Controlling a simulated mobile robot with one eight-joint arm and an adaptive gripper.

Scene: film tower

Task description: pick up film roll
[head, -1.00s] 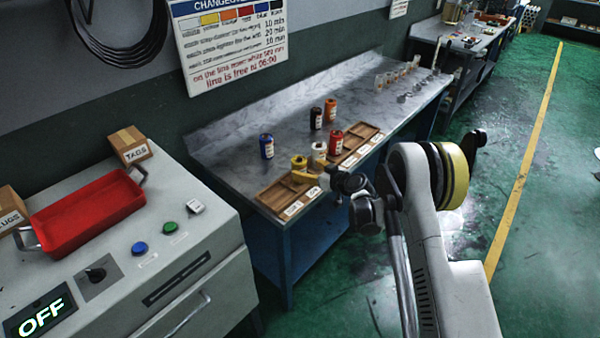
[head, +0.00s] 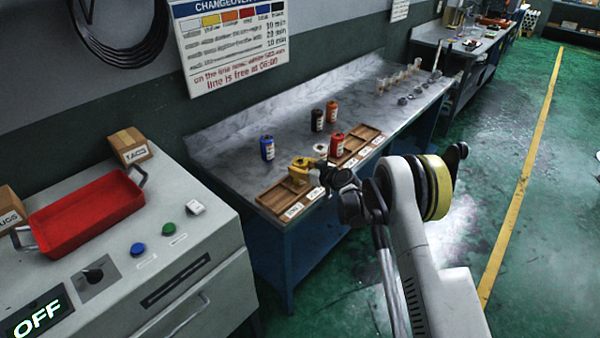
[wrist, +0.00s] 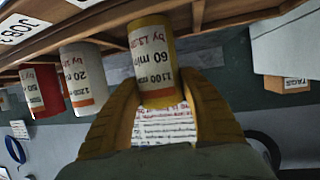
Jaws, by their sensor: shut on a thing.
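My gripper (wrist: 157,112) is yellow and shut on a yellow film roll (wrist: 154,62) with a white label, its fingers on either side of it. In the head view, my gripper (head: 298,178) and the roll overlap at the wooden tray (head: 267,200); I cannot tell whether the roll is clear of the tray. A white roll (wrist: 83,78) and a red roll (wrist: 42,92) stand beside it in the wrist view. In the head view, a blue roll (head: 267,148), a black roll (head: 317,120) and an orange roll (head: 332,112) stand upright behind.
The tray lies along the front edge of the grey bench (head: 225,165), with labels on its front. Small clear pieces (head: 395,80) stand at the bench's far end. A white cabinet (head: 190,235) with a red tray (head: 85,212) is at left. Green floor is open at right.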

